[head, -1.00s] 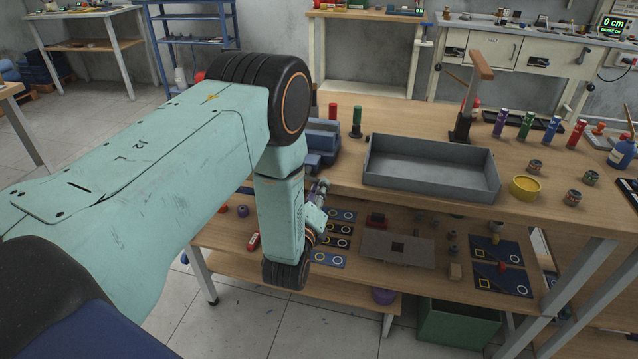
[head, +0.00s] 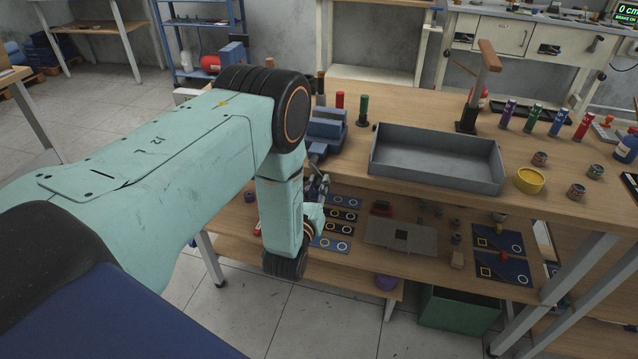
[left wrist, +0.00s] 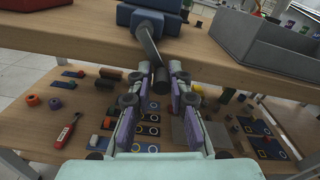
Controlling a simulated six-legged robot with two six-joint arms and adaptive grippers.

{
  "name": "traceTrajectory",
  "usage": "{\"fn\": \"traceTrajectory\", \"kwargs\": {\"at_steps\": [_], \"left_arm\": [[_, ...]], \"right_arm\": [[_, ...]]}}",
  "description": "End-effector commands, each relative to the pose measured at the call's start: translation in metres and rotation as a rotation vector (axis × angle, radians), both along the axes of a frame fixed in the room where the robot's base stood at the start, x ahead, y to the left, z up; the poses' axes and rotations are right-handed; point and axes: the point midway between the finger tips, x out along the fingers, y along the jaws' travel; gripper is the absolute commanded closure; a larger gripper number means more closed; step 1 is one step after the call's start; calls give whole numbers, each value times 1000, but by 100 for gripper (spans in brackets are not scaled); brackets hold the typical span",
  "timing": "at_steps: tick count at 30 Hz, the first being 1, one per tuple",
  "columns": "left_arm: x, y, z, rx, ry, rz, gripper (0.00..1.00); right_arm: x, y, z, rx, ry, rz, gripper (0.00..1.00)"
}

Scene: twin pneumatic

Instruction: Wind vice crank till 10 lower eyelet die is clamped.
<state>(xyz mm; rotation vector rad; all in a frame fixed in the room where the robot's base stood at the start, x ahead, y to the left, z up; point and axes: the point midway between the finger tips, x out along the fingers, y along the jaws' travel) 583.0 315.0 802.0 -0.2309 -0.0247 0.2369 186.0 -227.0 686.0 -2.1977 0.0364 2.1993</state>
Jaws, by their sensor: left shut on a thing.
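The blue vice (head: 327,128) stands at the left front edge of the bench, partly hidden behind my left arm in the head view. In the left wrist view the vice (left wrist: 150,18) is at the top, with its grey crank (left wrist: 148,45) hanging down in front of the bench edge. The crank ends in a dark grip (left wrist: 160,82). My left gripper (left wrist: 161,84) has its fingers on both sides of this grip and is shut on it. In the head view the left gripper (head: 318,190) is small and partly covered by my wrist. I cannot make out the eyelet die in the vice.
A grey open tray (head: 437,165) stands right of the vice. A lever press (head: 470,100) and several coloured bottles stand behind and right of it. A yellow bowl (head: 529,180) is near the front edge. The lower shelf (head: 350,270) holds dark cards and small parts.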

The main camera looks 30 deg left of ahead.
Motion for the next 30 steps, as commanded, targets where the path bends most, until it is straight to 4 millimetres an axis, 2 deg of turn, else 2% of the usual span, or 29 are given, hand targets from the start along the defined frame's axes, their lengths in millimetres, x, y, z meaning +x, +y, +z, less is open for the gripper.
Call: {"fn": "traceTrajectory", "kwargs": {"at_steps": [1,14,15,21,30], "left_arm": [[2,0,4,8,-11,-1,100],[3,0,5,16,-11,-3,100],[3,0,5,16,-12,-4,80],[2,0,3,15,-7,-3,63],[0,0,1,13,0,-2,62]], "right_arm": [[0,0,1,0,0,0,62],[0,0,1,0,0,0,62],[0,0,1,0,0,0,62],[0,0,1,0,0,0,62],[0,0,0,0,0,0,62]]}}
